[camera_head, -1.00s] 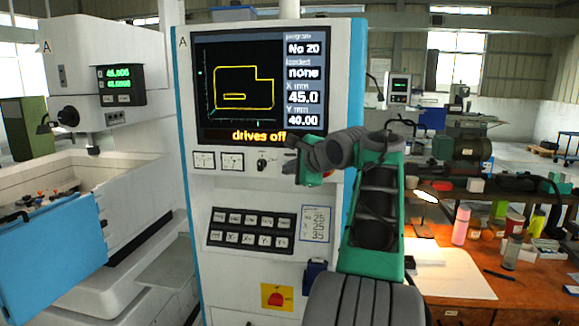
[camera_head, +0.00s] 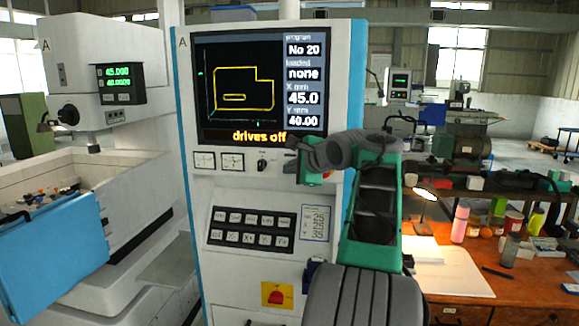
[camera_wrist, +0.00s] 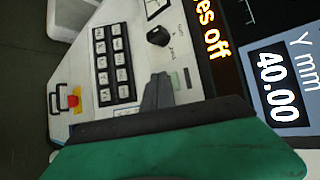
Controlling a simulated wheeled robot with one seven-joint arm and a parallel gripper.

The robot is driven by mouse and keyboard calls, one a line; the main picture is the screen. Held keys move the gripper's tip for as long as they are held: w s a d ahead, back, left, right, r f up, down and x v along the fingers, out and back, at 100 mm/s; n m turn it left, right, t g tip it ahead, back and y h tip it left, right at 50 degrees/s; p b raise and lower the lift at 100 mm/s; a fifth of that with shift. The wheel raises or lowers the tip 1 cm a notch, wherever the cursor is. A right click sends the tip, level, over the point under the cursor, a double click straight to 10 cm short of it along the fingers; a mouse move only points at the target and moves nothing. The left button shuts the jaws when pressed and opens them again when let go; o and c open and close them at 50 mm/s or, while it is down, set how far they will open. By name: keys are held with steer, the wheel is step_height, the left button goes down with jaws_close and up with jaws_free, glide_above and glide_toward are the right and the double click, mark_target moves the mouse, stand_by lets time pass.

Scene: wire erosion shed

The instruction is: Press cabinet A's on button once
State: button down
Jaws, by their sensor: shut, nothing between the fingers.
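Cabinet A (camera_head: 183,180) is a white cabinet with blue edges, marked "A". Its screen (camera_head: 243,90) reads "drives off", program No 20, loaded none. My gripper (camera_head: 292,143) is at the panel just below the screen, right of the black rotary knob (camera_head: 262,165). In the wrist view my gripper (camera_wrist: 160,80) shows as shut dark fingers with nothing held. Just beyond the fingertips is a small green button (camera_wrist: 175,80), with a small dark part beside it. In the head view my gripper hides that spot. I cannot tell whether the tips touch the panel.
A key block (camera_head: 250,229) is lower on the cabinet, with a red emergency stop (camera_head: 277,295) on yellow below it. The machine with a blue tank door (camera_head: 50,250) stands at left. A cluttered wooden bench (camera_head: 530,285) is at right.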

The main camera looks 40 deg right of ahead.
steer(key=shift+w+d, duration=0.15)
stand_by(0.3)
steer(key=shift+s+a, duration=0.5)
steer(key=shift+a, duration=0.15)
steer(key=s+a+b, duration=0.1)
steer(key=a, duration=0.1)
steer(key=s+a, duration=0.2)
steer(key=shift+b, duration=0.35)
stand_by(0.7)
